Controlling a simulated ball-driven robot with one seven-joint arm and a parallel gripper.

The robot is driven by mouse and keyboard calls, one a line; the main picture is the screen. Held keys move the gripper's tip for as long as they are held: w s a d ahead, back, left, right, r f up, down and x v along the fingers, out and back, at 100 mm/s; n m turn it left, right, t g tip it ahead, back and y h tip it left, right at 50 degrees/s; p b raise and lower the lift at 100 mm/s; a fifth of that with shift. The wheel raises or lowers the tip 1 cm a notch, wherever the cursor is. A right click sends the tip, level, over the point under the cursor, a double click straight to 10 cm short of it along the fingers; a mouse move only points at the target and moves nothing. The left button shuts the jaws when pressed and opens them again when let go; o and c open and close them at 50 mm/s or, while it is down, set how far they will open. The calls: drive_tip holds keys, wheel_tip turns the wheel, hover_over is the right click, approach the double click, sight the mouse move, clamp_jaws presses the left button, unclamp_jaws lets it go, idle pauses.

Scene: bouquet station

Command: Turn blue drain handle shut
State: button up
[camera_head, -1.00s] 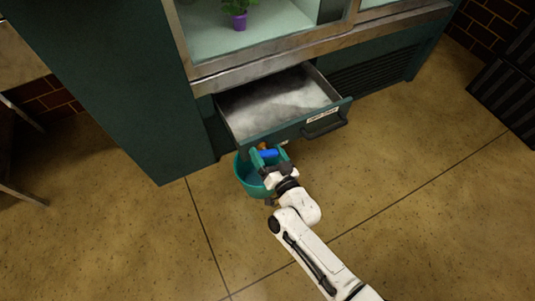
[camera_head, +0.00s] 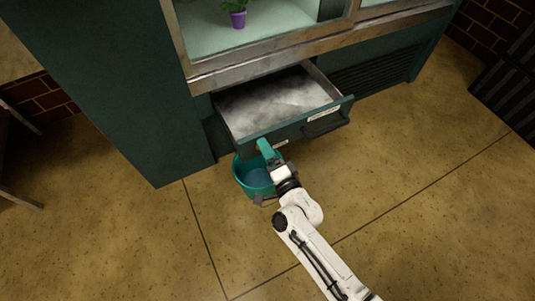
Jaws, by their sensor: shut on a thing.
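My gripper (camera_head: 266,148) is at the front of the open drawer (camera_head: 280,132), low under its left part. It is turned so that one teal finger faces the camera and covers the other. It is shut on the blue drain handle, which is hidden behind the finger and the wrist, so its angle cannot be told. A teal bucket (camera_head: 239,172) stands on the floor under the gripper, with bluish water (camera_head: 257,178) inside. Whether water still runs from the drain cannot be seen.
The drawer holds a whitish, icy-looking fill (camera_head: 275,100) and has a dark pull handle (camera_head: 325,124) at right. A purple pot (camera_head: 238,20) with a plant stands in the cabinet above. The floor (camera_head: 420,220) to the right is clear.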

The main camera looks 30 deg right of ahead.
drive_tip(key=shift+m+b, duration=0.3)
drive_tip(key=shift+m, duration=0.8)
drive_tip(key=o, duration=0.9)
drive_tip(key=s+p, duration=0.1)
drive_tip(key=s, duration=1)
drive_tip(key=shift+w, duration=0.1)
